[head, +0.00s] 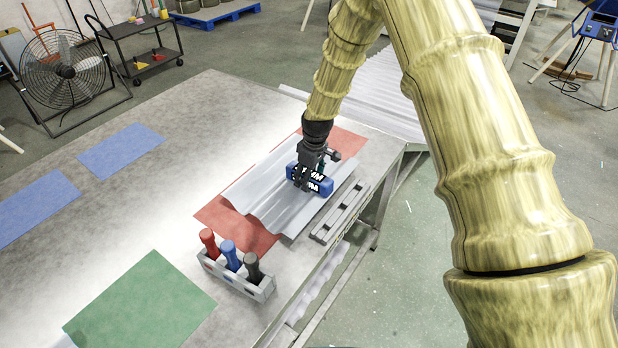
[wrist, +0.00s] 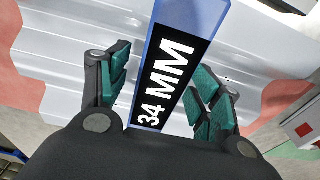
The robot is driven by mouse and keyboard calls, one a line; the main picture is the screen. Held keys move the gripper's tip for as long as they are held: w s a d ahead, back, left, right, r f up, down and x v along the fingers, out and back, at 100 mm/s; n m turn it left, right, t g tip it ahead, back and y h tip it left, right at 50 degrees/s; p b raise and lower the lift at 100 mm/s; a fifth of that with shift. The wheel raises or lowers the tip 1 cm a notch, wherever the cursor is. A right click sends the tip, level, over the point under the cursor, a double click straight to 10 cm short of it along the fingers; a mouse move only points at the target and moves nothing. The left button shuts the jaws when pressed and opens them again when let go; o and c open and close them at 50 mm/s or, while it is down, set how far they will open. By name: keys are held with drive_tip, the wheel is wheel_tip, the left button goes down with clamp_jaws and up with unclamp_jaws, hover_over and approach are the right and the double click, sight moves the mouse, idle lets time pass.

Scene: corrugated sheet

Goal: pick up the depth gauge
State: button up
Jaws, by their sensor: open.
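The depth gauge (head: 326,189) is a blue block with a black label, lying across the corrugated sheet (head: 262,185). In the wrist view the gauge (wrist: 169,72) shows its white "34 MM" lettering and runs between my fingers. My gripper (head: 304,183) is over the gauge, pointing down and partly hiding it in the head view. In the wrist view my gripper (wrist: 166,85) is open, with one green-padded finger on each side of the gauge. A gap shows on both sides. I cannot tell how far down the fingers reach.
The sheet lies over a red mat (head: 217,213) on a grey table (head: 190,170). A slotted grey bar (head: 338,213) lies beside the sheet near the table edge. A rack (head: 232,279) with red, blue and dark handles stands in front. Green (head: 140,305) and blue (head: 120,150) mats lie left.

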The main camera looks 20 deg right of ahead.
drive_tip(key=c, duration=1.4)
drive_tip(key=shift+r, duration=0.1)
